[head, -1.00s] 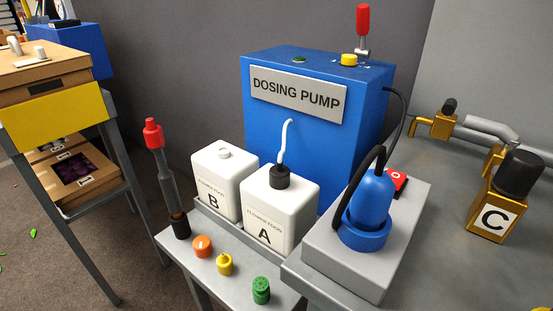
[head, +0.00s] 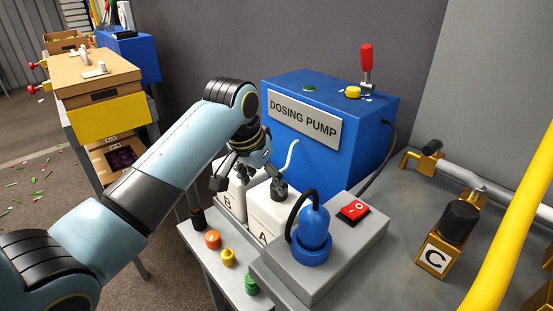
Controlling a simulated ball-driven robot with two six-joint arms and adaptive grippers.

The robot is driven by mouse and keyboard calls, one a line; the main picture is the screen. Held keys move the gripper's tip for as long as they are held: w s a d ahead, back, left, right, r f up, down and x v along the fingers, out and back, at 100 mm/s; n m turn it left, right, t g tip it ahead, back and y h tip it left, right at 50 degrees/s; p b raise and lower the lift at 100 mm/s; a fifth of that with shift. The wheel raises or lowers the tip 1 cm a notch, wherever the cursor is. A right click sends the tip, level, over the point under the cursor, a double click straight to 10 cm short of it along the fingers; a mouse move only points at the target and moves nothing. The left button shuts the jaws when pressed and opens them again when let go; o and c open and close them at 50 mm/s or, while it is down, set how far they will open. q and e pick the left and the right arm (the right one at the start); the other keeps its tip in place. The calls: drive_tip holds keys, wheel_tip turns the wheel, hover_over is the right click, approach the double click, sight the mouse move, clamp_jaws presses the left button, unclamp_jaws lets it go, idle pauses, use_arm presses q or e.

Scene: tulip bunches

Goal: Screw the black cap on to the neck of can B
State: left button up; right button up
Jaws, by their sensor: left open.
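Can B (head: 236,201) is a white can left of can A (head: 267,214). Its top and neck are mostly hidden by my left gripper. My left gripper (head: 239,180) is open, pointing down over the top of can B; I cannot tell whether it touches the can. A small black cylinder (head: 198,219), which looks like the black cap, stands at the left end of the row of coloured caps, apart from the gripper. My right gripper is not in view.
Orange (head: 212,240), yellow (head: 228,257) and green (head: 251,285) caps stand on the grey shelf in front of the cans. The blue dosing pump (head: 345,150) stands behind. A grey box with a blue plug (head: 314,228) is close on the right.

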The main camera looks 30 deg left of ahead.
use_arm(q)
drive_tip(key=shift+t, duration=0.3)
drive_tip(key=w+f+b, duration=0.1)
drive_tip(key=w+f, duration=0.5)
drive_tip(key=f, duration=0.1)
drive_tip(key=shift+w+b, duration=0.2)
drive_tip(key=shift+b, duration=0.2)
drive_tip(key=shift+r, duration=0.1)
drive_tip(key=c, duration=1.2)
drive_tip(key=shift+s+d+r+n+y+p, duration=0.1)
drive_tip(key=shift+n+y+p, duration=0.2)
drive_tip(key=shift+n+p, duration=0.4)
drive_tip(key=shift+n+y+p, duration=0.5)
drive_tip(key=shift+n+p, duration=0.15)
drive_tip(key=shift+n, duration=1.25)
